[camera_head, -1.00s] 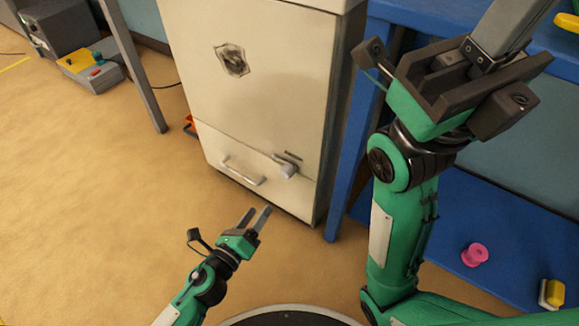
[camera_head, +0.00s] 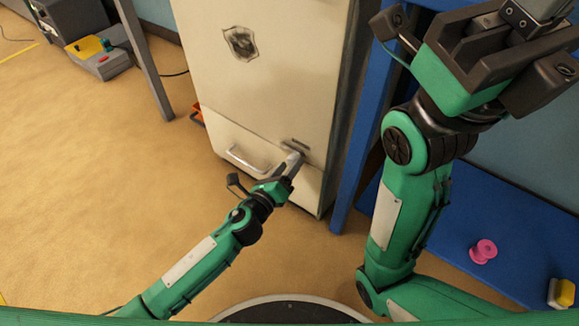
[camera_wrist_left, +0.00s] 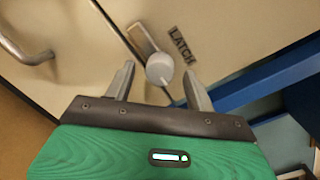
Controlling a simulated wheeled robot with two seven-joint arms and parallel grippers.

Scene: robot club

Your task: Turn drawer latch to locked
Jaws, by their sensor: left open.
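The latch (camera_wrist_left: 160,69) is a grey round knob with a flat lever running up and left in the left wrist view, on the cream cabinet's drawer front. A dark label reading LATCH (camera_wrist_left: 182,45) lies beside it. My left gripper (camera_head: 292,163) is open, with one finger on each side of the knob in the wrist view; contact cannot be told. In the head view the gripper hides most of the latch. The drawer (camera_head: 226,131) looks shut and has a bar handle (camera_head: 246,161). My right gripper (camera_head: 530,18) is raised at the upper right, its fingertips cut off.
The cream cabinet (camera_head: 270,85) stands beside a blue bench frame (camera_head: 360,130). A pink spool (camera_head: 483,251) and a yellow-and-white block (camera_head: 561,293) lie on its blue lower shelf (camera_head: 470,215).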

